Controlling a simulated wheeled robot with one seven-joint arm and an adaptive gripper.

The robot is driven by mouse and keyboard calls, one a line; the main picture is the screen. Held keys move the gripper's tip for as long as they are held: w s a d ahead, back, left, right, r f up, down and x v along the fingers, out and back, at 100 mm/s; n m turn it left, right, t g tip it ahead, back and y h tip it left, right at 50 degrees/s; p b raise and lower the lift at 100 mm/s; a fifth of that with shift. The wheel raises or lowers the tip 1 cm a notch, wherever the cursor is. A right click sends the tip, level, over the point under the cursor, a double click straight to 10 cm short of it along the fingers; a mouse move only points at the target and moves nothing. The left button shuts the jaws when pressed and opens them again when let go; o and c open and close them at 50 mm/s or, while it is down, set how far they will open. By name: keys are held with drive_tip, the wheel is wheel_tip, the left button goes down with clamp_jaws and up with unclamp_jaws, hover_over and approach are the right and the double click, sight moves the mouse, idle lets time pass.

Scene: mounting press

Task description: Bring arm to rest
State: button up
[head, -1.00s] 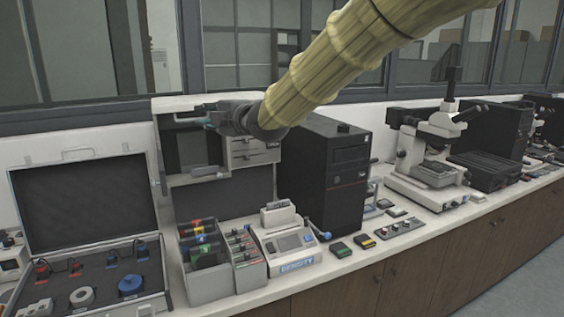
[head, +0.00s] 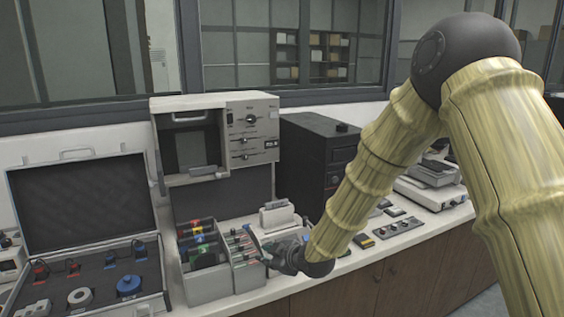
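My arm (head: 375,165) reaches in from the right, bent at a dark elbow joint, with its forearm sloping down to the left. My gripper (head: 268,258) is low over the bench front, in front of the small white density device (head: 277,217) and beside the grey rack's right part. It is small and partly turned away, so its fingers cannot be made out clearly. I see nothing certain in it. The pale press unit (head: 252,118) with knobs and an open-fronted chamber (head: 192,145) stands behind, clear of the arm.
An open case (head: 82,205) with rings and plugs lies at the left. A grey rack (head: 207,285) with coloured items stands close to my gripper. Free space lies before the bench.

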drive_tip(key=s+d+f+m+g+h, duration=0.2)
drive_tip(key=s+d+f+m, duration=0.3)
drive_tip(key=s+f, duration=0.55)
drive_tip(key=s+d+f+m+g+h, duration=0.25)
drive_tip(key=s+d+f, duration=0.55)
drive_tip(key=f, duration=0.6)
drive_tip(key=s+d+f+m+g+h, duration=0.1)
drive_tip(key=s+d+f+m+g, duration=0.25)
drive_tip(key=s, duration=0.65)
drive_tip(key=s+d+f+m+h, duration=0.15)
drive_tip(key=s+d+f, duration=0.35)
drive_tip(key=s, duration=0.6)
drive_tip(key=s+d+f+m+g, duration=0.1)
drive_tip(key=s+d+f+m, duration=0.3)
drive_tip(key=s, duration=0.6)
drive_tip(key=shift+n, duration=0.65)
drive_tip(key=shift+w+d+f+b, duration=0.1)
drive_tip(key=shift+d+f+b, duration=0.05)
drive_tip(key=shift+f+b, duration=0.85)
drive_tip(key=shift+w+d+f+b, duration=0.1)
drive_tip(key=shift+d+f+b, duration=0.1)
drive_tip(key=shift+f+b, duration=0.85)
drive_tip(key=shift+d+f+b, duration=0.15)
drive_tip(key=shift+f+b, duration=0.5)
drive_tip(key=shift+b, duration=0.65)
